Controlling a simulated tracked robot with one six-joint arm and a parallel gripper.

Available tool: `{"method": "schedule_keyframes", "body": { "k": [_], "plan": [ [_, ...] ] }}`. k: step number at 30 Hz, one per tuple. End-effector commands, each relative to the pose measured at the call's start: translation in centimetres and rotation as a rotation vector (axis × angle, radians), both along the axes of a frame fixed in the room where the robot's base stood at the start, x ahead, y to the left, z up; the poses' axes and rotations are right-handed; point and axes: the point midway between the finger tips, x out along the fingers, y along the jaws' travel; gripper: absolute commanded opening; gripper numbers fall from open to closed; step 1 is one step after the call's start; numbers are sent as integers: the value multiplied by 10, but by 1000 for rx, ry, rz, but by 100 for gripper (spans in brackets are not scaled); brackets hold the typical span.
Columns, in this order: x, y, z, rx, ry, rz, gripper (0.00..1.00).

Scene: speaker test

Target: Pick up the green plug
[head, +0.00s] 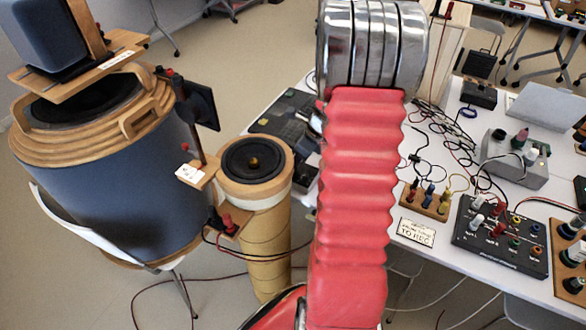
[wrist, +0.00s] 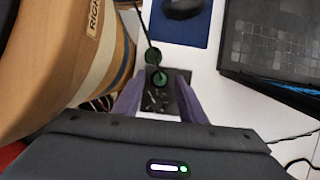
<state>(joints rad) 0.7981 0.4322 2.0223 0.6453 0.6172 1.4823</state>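In the wrist view a dark green plug (wrist: 158,79) sits at a small black block (wrist: 158,101). Another green round part with a black cable (wrist: 152,56) shows just beyond it. My gripper (wrist: 158,84) has its two purple-grey fingers apart, one to each side of the block and the green plug. No contact between fingers and plug shows. How high the fingertips are above the block I cannot tell. In the head view my gripper is hidden behind my red arm, and I cannot make out this plug there.
A wooden cylinder (wrist: 62,55) stands close left of my gripper. A dark keyboard-like device (wrist: 283,45) lies to the right, and a black mouse on a blue mat (wrist: 181,30) lies beyond. The white table (head: 339,165) bears cables, a black socket box (head: 492,240) and a grey box (head: 515,158).

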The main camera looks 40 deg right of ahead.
Motion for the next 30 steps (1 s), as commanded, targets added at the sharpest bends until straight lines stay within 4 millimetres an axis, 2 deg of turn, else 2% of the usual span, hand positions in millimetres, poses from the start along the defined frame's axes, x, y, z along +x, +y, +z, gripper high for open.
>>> {"method": "schedule_keyframes", "body": {
  "k": [4,20,30],
  "plan": [
    [3,1,-9,0,1,0,38],
    [3,1,-9,-1,0,0,38],
    [3,1,-9,0,0,0,14]
  ]
}}
